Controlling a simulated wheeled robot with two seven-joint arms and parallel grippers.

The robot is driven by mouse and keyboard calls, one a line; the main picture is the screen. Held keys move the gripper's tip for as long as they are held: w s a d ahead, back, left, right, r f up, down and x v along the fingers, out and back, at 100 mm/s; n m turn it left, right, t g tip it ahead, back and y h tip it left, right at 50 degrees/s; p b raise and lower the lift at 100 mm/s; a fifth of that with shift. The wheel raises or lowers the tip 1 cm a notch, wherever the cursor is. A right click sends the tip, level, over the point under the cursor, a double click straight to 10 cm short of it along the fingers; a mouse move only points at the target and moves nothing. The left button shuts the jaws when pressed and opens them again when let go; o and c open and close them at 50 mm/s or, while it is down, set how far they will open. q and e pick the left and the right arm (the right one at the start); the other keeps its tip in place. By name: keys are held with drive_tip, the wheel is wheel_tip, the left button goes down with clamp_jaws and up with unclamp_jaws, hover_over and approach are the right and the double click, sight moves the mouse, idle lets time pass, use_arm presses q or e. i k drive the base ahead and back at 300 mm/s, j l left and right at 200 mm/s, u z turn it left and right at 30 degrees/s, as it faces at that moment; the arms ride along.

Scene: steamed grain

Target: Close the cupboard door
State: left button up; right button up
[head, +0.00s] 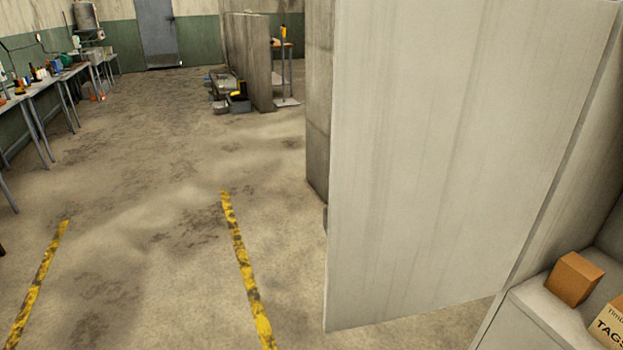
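The cupboard door (450,160) is a large, pale grey-white panel that fills the right half of the head view. It stands open, swung out from the cupboard (545,320) at the lower right. Its hinge side is at the right, and its free edge is toward the middle of the picture. Inside the cupboard, a brown box (574,279) and a part of another box marked "TAGS" (609,322) sit on a shelf. Neither of my grippers shows in this view.
Concrete floor with yellow-black stripes (245,270) is open to the left. Workbenches (40,90) with small items line the left wall. A concrete partition (317,100) stands behind the door's free edge. A grey door (157,33) is in the far wall.

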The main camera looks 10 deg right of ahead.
sight(454, 122)
drive_tip(key=i+j+u, duration=0.3)
drive_tip(key=u, duration=0.15)
drive_tip(key=i+j+u, duration=0.2)
drive_tip(key=i+u, duration=0.15)
drive_tip(key=u, duration=0.15)
drive_tip(key=i+z, duration=0.3)
drive_tip(key=z, duration=0.15)
drive_tip(key=i+j+z, duration=0.15)
drive_tip(key=i+z, duration=0.2)
drive_tip(key=z, duration=0.15)
drive_tip(key=i+z, duration=0.15)
drive_tip(key=z, duration=0.35)
drive_tip(key=i+z, duration=0.15)
drive_tip(key=z, duration=0.35)
drive_tip(key=i+z, duration=0.15)
drive_tip(key=z, duration=0.35)
drive_tip(key=i+j+z, duration=0.1)
drive_tip(key=z, duration=0.4)
drive_tip(key=i+j+z, duration=0.15)
drive_tip(key=z, duration=0.35)
drive_tip(key=i+j+z, duration=0.15)
drive_tip(key=z, duration=0.25)
drive_tip(key=i+j+z, duration=0.2)
drive_tip(key=z, duration=0.2)
drive_tip(key=i+j+z, duration=0.1)
drive_tip(key=j+z, duration=0.3)
drive_tip(key=k+l+z, duration=0.1)
drive_tip(key=k, duration=0.6)
